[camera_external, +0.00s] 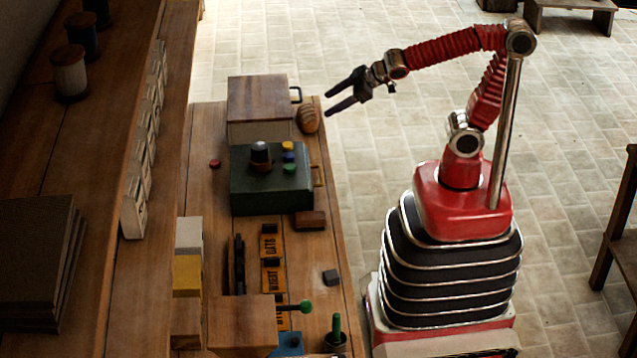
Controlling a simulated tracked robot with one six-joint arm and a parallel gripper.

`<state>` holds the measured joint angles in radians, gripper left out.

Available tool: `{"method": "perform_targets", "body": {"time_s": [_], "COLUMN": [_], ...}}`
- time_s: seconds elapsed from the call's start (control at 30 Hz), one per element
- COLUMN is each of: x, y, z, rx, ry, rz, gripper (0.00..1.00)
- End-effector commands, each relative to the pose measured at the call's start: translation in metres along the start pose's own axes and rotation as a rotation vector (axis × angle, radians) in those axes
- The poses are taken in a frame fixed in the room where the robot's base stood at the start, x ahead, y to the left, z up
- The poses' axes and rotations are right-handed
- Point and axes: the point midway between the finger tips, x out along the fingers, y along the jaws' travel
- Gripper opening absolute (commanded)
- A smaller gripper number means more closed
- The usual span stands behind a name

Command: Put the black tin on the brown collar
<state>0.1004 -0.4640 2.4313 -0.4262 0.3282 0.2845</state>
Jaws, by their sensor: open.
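A dark, round tin-like piece with a pale grey top (260,155) stands upright on the green box (258,194); it is the nearest match I see to the black tin. I cannot pick out the brown collar for certain. A small brown block (310,220) lies by the green box's front right corner, but I cannot see a ring shape in it. My gripper (327,104) is open and empty, pointing left, above and right of the brown striped loaf-like thing (307,118). It is apart from the dark piece.
A wooden-topped box (258,97) with a handle stands behind the green box. Coloured knobs (288,146) sit on the green box. A dark small block (332,276), lettered plates (272,277) and a green-knobbed lever (305,306) are nearer. A shelf with canisters (68,76) borders the left.

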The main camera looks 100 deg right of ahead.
Motion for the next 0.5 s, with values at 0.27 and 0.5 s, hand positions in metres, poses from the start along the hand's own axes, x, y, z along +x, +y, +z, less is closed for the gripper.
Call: {"method": "perform_targets", "body": {"time_s": [0.27, 0.5], "x": [-0.067, -0.106], "y": [-0.032, -0.060], "z": [0.074, 0.115], "rx": [0.029, 0.018], "ry": [-0.231, -0.354], "rz": [-0.099, -0.211], "gripper": [0.61, 0.61]}}
